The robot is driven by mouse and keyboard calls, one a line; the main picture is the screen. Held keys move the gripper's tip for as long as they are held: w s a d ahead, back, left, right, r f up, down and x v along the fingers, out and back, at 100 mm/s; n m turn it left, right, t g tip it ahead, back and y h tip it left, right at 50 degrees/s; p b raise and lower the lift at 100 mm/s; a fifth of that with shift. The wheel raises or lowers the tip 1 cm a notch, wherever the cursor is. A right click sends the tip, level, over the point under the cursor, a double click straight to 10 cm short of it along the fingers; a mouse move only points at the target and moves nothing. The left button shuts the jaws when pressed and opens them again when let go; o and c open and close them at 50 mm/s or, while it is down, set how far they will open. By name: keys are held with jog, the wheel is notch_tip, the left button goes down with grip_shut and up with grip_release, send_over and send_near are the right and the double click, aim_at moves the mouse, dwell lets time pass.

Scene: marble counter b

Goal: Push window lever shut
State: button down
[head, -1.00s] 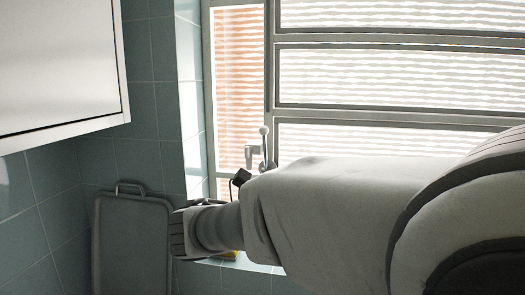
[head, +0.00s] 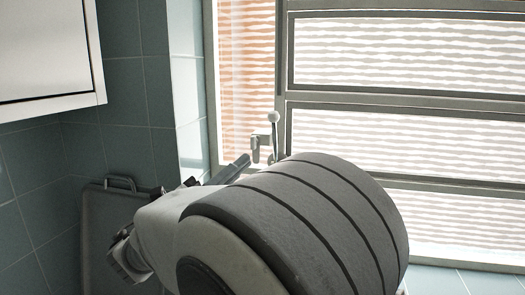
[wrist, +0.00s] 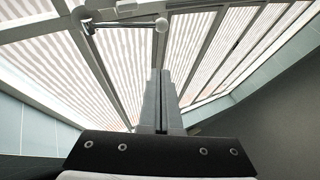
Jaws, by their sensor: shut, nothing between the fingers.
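The window lever (head: 273,130) is a thin metal rod with a pale ball at its end, standing upright beside a small bracket on the window frame. In the wrist view the lever (wrist: 125,23) runs sideways from its bracket at the upper left to the ball, just beyond my fingertips. My gripper (wrist: 160,73) is shut and empty, its two fingers together and pointing at the window. In the head view my gripper (head: 244,161) shows partly, left of and below the bracket; my arm hides much of it. I see a gap between fingers and lever.
The louvered window (head: 400,55) fills the right, with bright slatted panes. A white cabinet (head: 45,50) hangs at the upper left. A grey tray (head: 97,230) with a handle leans against the tiled wall at the lower left, partly behind my arm.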

aim_at(275, 142)
jog(key=w+a+x, duration=0.1)
jog(key=a+x, duration=0.1)
jog(key=x, duration=0.9)
jog(key=shift+w+r, duration=0.45)
jog(key=shift+d, duration=0.1)
jog(key=shift+p, duration=0.3)
